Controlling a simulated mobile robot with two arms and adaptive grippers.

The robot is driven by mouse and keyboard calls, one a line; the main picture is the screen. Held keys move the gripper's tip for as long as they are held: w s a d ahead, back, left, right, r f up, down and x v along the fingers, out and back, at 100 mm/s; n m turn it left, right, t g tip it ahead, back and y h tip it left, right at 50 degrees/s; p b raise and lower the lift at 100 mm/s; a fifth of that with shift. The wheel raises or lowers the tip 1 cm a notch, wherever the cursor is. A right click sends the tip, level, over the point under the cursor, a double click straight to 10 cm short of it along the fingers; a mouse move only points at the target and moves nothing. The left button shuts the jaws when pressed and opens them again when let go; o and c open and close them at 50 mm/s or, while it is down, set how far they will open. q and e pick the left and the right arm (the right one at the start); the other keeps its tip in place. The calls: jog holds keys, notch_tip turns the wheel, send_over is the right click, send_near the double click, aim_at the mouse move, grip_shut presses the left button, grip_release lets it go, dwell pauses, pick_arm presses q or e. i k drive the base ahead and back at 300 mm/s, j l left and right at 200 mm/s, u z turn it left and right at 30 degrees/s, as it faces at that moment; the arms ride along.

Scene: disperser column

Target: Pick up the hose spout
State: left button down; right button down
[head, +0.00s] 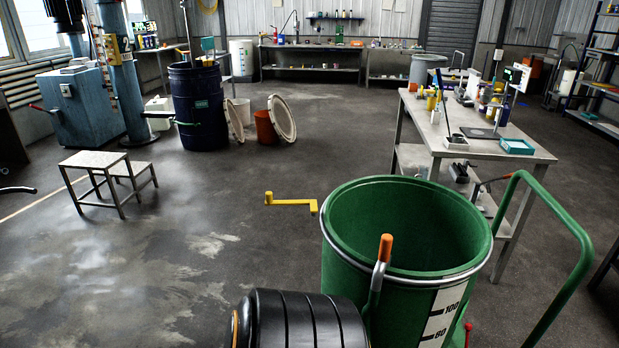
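I cannot pick out the hose spout with certainty. A thin dark curved tube (18,190) ends at the far left edge in the head view, and I cannot tell what it belongs to. A grey metal lever or pipe with an orange end (385,248) stands upright against the near rim of the large green drum (345,262). A black ribbed cylinder (300,322) with an orange ring lies at the bottom edge, left of the drum, partly cut off. Neither of my grippers shows.
A yellow crank (290,202) sticks out left of the green drum. A green tube frame (560,225) stands at its right. A workbench (530,155) is behind. A step stool (95,160) and a dark blue drum (200,110) stand left.

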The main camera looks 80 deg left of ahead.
aim_at(384, 257)
jog(key=u, duration=2.05)
